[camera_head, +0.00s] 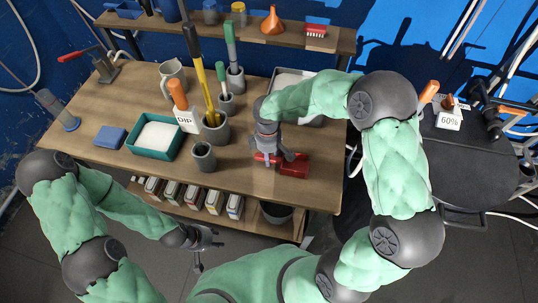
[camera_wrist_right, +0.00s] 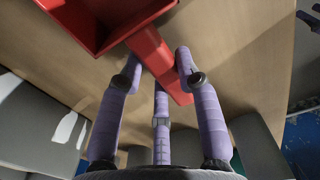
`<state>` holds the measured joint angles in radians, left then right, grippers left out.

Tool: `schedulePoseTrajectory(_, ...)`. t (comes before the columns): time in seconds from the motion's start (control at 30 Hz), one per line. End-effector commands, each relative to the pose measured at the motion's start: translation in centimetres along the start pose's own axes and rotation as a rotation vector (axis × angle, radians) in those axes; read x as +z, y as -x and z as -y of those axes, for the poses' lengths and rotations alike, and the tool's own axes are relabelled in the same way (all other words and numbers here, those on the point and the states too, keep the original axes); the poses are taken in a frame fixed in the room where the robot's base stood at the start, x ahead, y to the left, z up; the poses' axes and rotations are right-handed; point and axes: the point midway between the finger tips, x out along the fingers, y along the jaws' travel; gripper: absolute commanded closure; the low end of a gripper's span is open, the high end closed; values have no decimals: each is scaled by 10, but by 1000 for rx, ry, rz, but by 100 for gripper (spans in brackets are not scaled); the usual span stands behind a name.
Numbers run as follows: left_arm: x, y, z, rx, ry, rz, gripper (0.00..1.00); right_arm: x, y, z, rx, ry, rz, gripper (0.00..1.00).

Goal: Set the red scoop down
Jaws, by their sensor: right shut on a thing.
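The red scoop (camera_head: 294,166) is at the front right of the wooden table (camera_head: 235,178), its pan pointing right in the head view. I cannot tell whether it touches the tabletop. My right gripper (camera_head: 270,160) points down over it and is shut on its handle. In the right wrist view the red scoop's handle (camera_wrist_right: 158,55) runs between the purple fingers of my right gripper (camera_wrist_right: 160,75), with the pan at the upper left. My left gripper (camera_head: 203,243) is empty, low in front of the table; its finger opening is unclear.
A grey cup (camera_head: 203,156), a teal tray of white material (camera_head: 155,138) and a holder with tools (camera_head: 215,130) stand to the left. A grey bin of white material (camera_head: 293,79) is behind my right arm. Tabletop left of the scoop is clear.

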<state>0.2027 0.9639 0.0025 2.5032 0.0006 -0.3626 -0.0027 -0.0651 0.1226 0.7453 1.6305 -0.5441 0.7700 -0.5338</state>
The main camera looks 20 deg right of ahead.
Motion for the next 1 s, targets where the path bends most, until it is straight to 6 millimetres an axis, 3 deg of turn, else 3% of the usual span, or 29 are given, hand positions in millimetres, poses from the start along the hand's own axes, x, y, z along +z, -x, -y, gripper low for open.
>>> schedulePoseTrajectory(0.27, 0, -1, 0, 0, 0, 0, 60, 0, -1, -1, 2, 0, -1, 100)
schedulePoseTrajectory(0.3, 0, -1, 0, 0, 0, 0, 60, 0, -1, 0, 1, 0, -1, 60)
schedulePoseTrajectory(0.37, 0, 0, 0, 0, 0, 0, 60, 0, -1, 0, 1, 0, -1, 43)
schedulePoseTrajectory(0.77, 0, 2, 0, 0, 0, 0, 60, 0, 3, -1, 2, 0, -1, 42)
schedulePoseTrajectory(1.0, 0, 12, -4, 0, 0, 0, 60, -1, 38, -1, 5, 0, -4, 42)
